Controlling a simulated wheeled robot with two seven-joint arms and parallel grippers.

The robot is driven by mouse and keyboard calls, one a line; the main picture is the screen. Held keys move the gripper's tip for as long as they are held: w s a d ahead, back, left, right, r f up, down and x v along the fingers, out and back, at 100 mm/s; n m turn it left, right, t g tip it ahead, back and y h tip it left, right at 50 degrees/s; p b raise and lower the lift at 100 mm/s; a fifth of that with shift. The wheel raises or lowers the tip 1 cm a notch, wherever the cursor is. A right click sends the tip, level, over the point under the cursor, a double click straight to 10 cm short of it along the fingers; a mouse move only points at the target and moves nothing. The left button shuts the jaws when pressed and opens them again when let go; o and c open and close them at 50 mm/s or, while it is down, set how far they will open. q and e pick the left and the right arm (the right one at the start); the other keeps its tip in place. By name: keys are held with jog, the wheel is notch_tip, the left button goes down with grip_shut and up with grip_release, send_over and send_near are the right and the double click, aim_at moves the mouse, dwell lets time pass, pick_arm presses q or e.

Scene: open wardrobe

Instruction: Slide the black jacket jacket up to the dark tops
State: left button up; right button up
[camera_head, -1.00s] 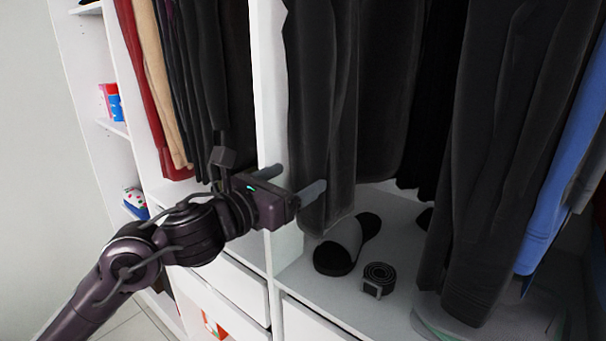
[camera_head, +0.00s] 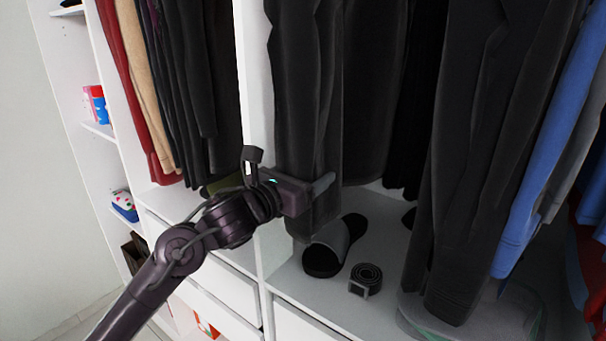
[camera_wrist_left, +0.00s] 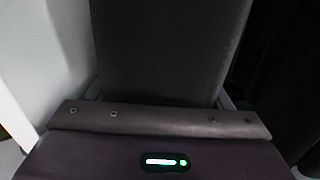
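A black jacket (camera_head: 305,100) hangs at the left end of the right wardrobe bay, close to the white divider. My left gripper (camera_head: 308,182) is at the jacket's lower end. One finger shows across the front of the fabric; the other is hidden. In the left wrist view dark jacket fabric (camera_wrist_left: 165,50) fills the space between two widely spaced fingers, so the gripper looks open around it. Dark tops (camera_head: 490,120) hang further right in the same bay, with other dark garments (camera_head: 375,90) between. My right gripper is not in view.
The white divider (camera_head: 256,80) stands just left of the jacket. A slipper (camera_head: 328,250) and a coiled belt (camera_head: 366,278) lie on the shelf below. Blue clothing (camera_head: 548,150) hangs at the right. More clothes (camera_head: 185,90) hang in the left bay.

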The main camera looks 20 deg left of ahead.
pick_arm(q)
jog(key=c, duration=1.1)
jog(key=shift+s+d+f+b, duration=0.1)
jog(key=shift+s+d+b, duration=0.65)
jog(key=shift+d, duration=0.9)
jog(key=shift+s+d+r+b, duration=0.1)
jog(key=shift+s+d+b, duration=0.35)
jog(key=shift+d+b, duration=0.9)
jog(key=shift+s+d+f+b, duration=0.1)
jog(key=shift+s+d+b, duration=0.45)
jog(key=shift+d, duration=1.45)
jog(key=shift+c, duration=0.2)
jog(key=o, duration=1.6)
jog(key=shift+s+d, duration=0.1)
jog(key=shift+d, duration=0.1)
jog(key=shift+a, duration=0.1)
jog(key=v, duration=0.7)
jog(key=shift+s, duration=0.4)
